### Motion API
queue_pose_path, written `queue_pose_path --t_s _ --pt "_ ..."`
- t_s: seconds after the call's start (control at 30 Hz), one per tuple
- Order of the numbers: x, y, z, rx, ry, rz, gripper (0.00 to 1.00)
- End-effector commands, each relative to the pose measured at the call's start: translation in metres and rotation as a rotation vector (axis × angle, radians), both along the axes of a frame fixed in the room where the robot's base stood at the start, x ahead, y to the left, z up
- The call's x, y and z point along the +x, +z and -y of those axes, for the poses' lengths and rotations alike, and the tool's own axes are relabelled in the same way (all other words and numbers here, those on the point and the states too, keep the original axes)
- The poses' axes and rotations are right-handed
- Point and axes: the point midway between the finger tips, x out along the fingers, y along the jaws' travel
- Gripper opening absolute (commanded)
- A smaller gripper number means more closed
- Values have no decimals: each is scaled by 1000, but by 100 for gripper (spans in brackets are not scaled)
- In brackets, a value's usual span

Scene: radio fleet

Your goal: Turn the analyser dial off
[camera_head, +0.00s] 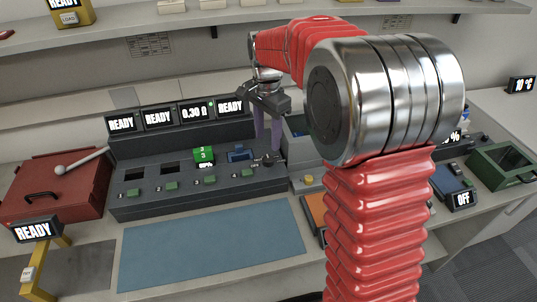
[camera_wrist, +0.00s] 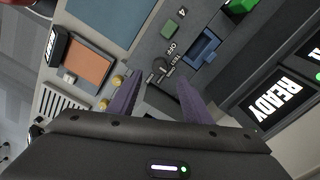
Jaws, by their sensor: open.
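The analyser dial (camera_wrist: 160,68) is a small dark knob on a grey panel, with white lettering including OFF and TEST beside it. In the head view the dial (camera_head: 268,159) sits at the right end of the dark analyser console (camera_head: 150,206). I cannot tell for sure which label its pointer faces. My gripper (camera_head: 268,143) is open with its purple fingers pointing down over the dial. In the wrist view the fingers (camera_wrist: 158,80) stand on either side of the dial, with a gap to it. Whether they touch the panel is unclear.
A blue block (camera_head: 240,154) sits in a slot close to the dial, with a green block (camera_head: 204,154) left of it. Display screens (camera_head: 195,112) stand behind. A blue mat (camera_head: 210,246) lies clear in front. A red case (camera_head: 52,187) stands left.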

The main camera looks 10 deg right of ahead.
Motion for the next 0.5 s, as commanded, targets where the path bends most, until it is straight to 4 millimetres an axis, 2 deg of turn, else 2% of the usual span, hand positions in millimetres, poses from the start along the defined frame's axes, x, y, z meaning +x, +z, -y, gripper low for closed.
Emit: queue_pose_path --t_s 0.3,0.5 --pt "-1 -50 0 0 0 -2 45" --pt "-1 -73 1 0 -1 -1 45"
